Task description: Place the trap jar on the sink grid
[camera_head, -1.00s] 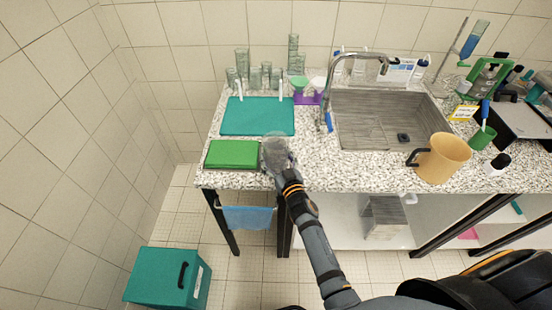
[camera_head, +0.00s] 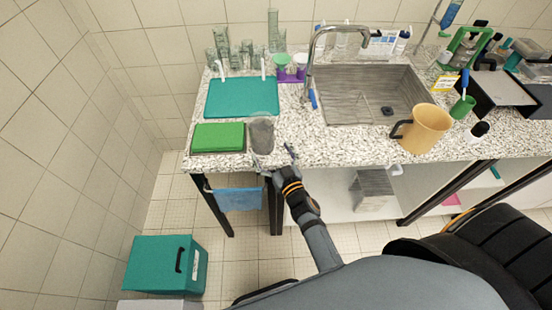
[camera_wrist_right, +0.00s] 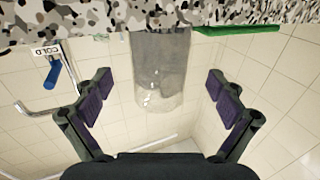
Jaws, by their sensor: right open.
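The trap jar (camera_head: 262,136), a grey, see-through cylinder, stands upright on the speckled counter close to its front edge, just right of the green block. My right gripper (camera_head: 273,162) is open and empty in front of the jar, apart from it. In the right wrist view the jar (camera_wrist_right: 160,62) appears upside down between the spread fingers (camera_wrist_right: 160,88), beyond their tips. The sink (camera_head: 362,96) is to the right, behind the gripper; I cannot make out a separate grid on its lined grey bottom. My left gripper is out of view.
The green block (camera_head: 218,137) and teal mat (camera_head: 242,97) lie left of and behind the jar. Glassware (camera_head: 222,45) stands at the back. The faucet (camera_head: 311,62) rises at the sink's left; an orange jug (camera_head: 426,128) stands at its front right. Counter right of the jar is clear.

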